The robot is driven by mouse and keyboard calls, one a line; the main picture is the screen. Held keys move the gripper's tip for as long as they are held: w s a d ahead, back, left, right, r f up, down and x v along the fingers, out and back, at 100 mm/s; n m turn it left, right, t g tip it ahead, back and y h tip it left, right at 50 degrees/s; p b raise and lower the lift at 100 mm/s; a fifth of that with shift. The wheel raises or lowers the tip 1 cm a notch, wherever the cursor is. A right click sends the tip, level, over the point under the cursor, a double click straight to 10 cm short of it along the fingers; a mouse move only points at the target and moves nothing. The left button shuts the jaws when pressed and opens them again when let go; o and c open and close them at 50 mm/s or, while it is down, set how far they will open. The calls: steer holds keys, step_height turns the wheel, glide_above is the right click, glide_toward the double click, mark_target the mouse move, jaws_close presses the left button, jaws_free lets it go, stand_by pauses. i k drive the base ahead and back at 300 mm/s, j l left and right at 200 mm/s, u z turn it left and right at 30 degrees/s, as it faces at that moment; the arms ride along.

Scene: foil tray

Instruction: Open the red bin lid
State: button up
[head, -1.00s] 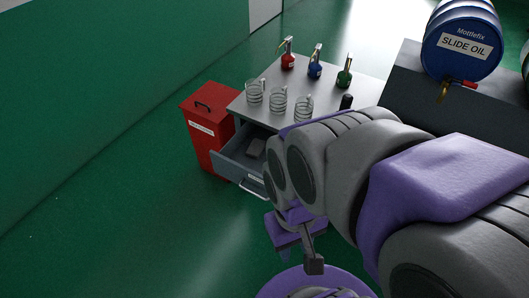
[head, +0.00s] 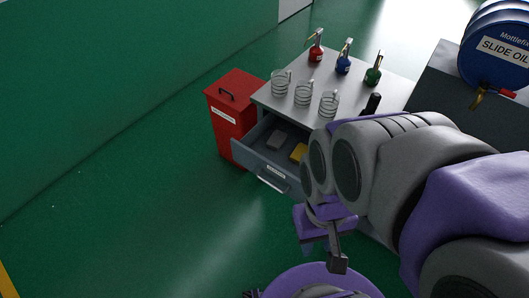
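The red bin (head: 236,126) stands upright on the green floor, against the left side of the grey cabinet. Its red lid (head: 246,82) is shut and carries a dark handle (head: 226,94); a white label shows on the bin's front. My gripper (head: 337,252) is in the lower middle of the head view, to the right of the bin and nearer to me, well apart from it. It appears as a grey finger below purple parts. Only one finger shows clearly, so its opening cannot be told. I see nothing held in it.
The cabinet's drawer (head: 262,165) stands open beside the bin, with a grey block (head: 276,140) and a yellow block (head: 299,152) inside. Glass mugs (head: 303,93) and pump bottles (head: 343,62) stand on the cabinet top. The floor left of the bin is clear.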

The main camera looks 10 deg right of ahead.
mark_target(234, 90)
steer(key=i+j+u, duration=0.35)
steer(key=i, duration=0.75)
steer(key=i+j+u, duration=0.1)
steer(key=i+u, duration=0.2)
steer(key=i, duration=0.85)
